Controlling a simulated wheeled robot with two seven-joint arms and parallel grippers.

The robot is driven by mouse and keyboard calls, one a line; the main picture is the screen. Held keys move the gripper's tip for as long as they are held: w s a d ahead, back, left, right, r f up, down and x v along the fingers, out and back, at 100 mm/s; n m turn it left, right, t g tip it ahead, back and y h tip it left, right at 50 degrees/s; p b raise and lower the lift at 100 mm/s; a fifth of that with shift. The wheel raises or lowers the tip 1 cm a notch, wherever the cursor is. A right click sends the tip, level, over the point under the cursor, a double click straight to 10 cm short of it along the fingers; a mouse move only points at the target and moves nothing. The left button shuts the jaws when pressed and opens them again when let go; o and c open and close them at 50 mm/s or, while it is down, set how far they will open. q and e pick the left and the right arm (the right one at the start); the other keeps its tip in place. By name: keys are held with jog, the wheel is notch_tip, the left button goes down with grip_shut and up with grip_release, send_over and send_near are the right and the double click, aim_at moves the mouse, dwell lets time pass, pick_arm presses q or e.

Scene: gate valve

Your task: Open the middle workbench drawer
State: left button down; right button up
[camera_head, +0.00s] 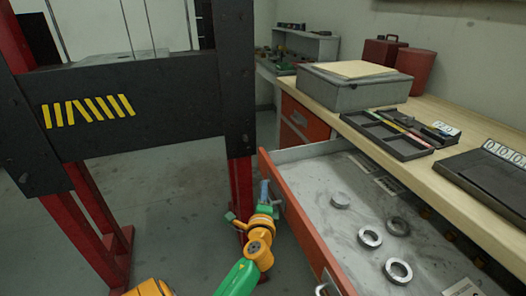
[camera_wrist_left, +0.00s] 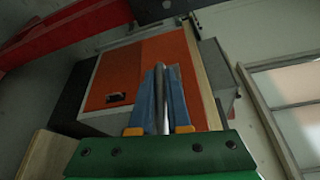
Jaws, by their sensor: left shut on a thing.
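A workbench drawer with an orange-red front (camera_head: 299,214) stands pulled well out from the bench in the head view. Its grey inside shows, with several metal rings (camera_head: 370,238) lying on its floor. My left gripper (camera_head: 265,190) is at the far end of the drawer front, on its outer face. In the left wrist view its blue fingers (camera_wrist_left: 161,95) are shut on a grey metal bar (camera_wrist_left: 161,98), which looks like the drawer's handle. Another metal handle piece (camera_head: 322,288) shows on the front near the bottom edge. My right gripper is not in view.
The wooden benchtop (camera_head: 442,117) carries a grey case (camera_head: 353,92), a black tray (camera_head: 387,134) and red containers (camera_head: 382,51). A black and red frame with yellow stripes (camera_head: 88,111) stands left of the drawer. Some floor is free between them.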

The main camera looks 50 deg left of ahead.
pick_arm(q)
jog(key=shift+r, duration=0.1)
jog(key=c, duration=0.9)
grip_release()
jog(key=shift+a, duration=0.1)
jog(key=v, duration=0.7)
